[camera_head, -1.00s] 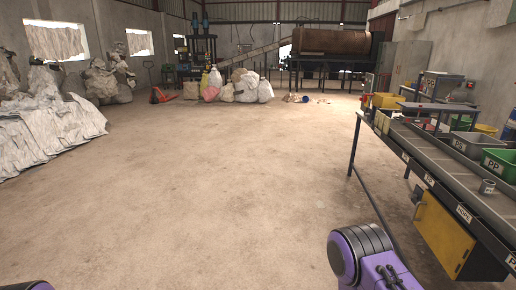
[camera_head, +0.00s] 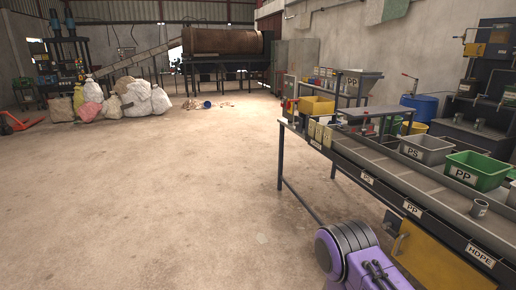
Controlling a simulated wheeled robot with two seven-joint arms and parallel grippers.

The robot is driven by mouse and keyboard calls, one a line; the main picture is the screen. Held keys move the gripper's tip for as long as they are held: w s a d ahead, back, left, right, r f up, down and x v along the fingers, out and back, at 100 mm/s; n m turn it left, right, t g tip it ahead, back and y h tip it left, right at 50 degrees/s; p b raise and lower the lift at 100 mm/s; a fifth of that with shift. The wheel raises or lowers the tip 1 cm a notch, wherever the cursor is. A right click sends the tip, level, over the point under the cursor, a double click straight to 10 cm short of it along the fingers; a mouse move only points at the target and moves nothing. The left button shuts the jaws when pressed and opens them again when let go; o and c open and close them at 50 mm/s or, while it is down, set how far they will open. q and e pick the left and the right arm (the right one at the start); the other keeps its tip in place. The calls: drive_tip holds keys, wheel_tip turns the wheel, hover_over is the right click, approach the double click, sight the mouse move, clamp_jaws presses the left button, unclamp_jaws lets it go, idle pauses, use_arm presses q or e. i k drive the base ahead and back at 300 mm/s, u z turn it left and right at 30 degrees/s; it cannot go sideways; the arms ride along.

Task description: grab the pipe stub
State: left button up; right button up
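A short grey hollow cylinder, which looks like the pipe stub (camera_head: 479,208), stands upright on the sorting conveyor (camera_head: 400,178) at the right, in front of the green PP bin. My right arm shows only as a purple link at the bottom; its gripper is out of view. My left gripper is also out of view. Nothing covers the pipe stub.
Green (camera_head: 477,170) and grey (camera_head: 426,147) bins line the conveyor's far side. A yellow cabinet (camera_head: 430,262) sits under its near edge. The rusty trommel drum (camera_head: 222,41) and several sacks (camera_head: 135,97) stand at the back.

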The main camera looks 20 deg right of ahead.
sight(478, 208)
drive_tip(key=z, duration=0.85)
drive_tip(key=i, duration=1)
drive_tip(key=z, duration=1.15)
